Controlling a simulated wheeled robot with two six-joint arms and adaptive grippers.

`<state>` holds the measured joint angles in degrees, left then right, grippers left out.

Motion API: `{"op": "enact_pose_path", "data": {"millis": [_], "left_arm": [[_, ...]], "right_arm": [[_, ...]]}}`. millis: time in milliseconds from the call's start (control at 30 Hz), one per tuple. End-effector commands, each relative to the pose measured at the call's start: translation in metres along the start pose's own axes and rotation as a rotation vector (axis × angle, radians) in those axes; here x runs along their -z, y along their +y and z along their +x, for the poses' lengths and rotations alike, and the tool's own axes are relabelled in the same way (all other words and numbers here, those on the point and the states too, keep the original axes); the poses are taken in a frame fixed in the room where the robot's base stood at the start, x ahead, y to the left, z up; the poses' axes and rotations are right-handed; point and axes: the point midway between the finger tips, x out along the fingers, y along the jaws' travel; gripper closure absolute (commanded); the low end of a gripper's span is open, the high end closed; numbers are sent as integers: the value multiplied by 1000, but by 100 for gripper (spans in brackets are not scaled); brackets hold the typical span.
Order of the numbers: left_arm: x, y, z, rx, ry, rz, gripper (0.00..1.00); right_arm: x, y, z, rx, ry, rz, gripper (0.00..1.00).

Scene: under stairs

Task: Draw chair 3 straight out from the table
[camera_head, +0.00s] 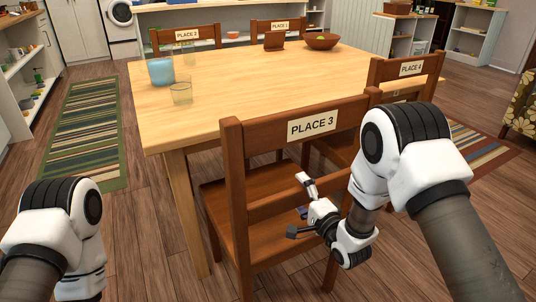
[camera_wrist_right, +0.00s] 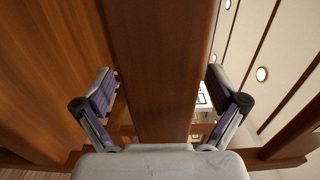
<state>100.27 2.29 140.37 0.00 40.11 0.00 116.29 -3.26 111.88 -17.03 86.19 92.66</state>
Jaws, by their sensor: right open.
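Chair 3 (camera_head: 262,135) is brown wood with a "PLACE 3" label on its top back rail. It stands at the near side of the table (camera_head: 250,75), its seat partly under the tabletop. My right gripper (camera_head: 302,208) is at the chair's lower back rail, below the label. In the right wrist view, the open fingers (camera_wrist_right: 160,95) stand on either side of a brown wooden bar (camera_wrist_right: 163,60), with gaps showing; it looks like that lower rail. My left arm shows at the lower left, but its gripper is out of view.
Chair 4 (camera_head: 385,70) stands close to the right of chair 3. Chairs 1 (camera_head: 262,27) and 2 (camera_head: 165,38) are at the far side. A blue cup (camera_head: 161,71), a glass (camera_head: 181,94) and a bowl (camera_head: 321,41) are on the table.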

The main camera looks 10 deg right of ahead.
Motion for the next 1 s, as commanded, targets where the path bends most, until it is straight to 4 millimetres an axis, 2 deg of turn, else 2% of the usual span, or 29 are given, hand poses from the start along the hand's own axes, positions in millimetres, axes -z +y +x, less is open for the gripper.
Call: {"op": "enact_pose_path", "data": {"millis": [100,400,567,633,733,767,833,867,900,967,1000], "left_arm": [[0,0,-10,0,0,0,60],[0,0,-20,0,0,0,60],[0,0,-21,0,0,0,60],[0,0,-20,0,0,0,60],[0,0,-20,0,0,0,60],[0,0,-20,0,0,0,60],[0,0,-20,0,0,0,60],[0,0,-20,0,0,0,60],[0,0,-21,0,0,0,60],[0,0,-21,0,0,0,60],[0,0,-21,0,0,0,60]], "right_arm": [[0,-3,-22,-3,1,2,4],[1,-1,-76,-2,2,2,4],[0,0,-90,-1,0,1,4],[-1,8,-93,-15,-1,5,4],[-9,43,-110,-94,3,30,4],[-10,59,-120,-149,14,38,4],[-14,103,-148,-334,32,-22,4],[-16,124,-164,-431,30,-75,4],[-18,151,-188,-567,12,-159,4],[-22,183,-226,-760,-44,-290,4],[-25,200,-252,-876,-99,-372,4]]}}
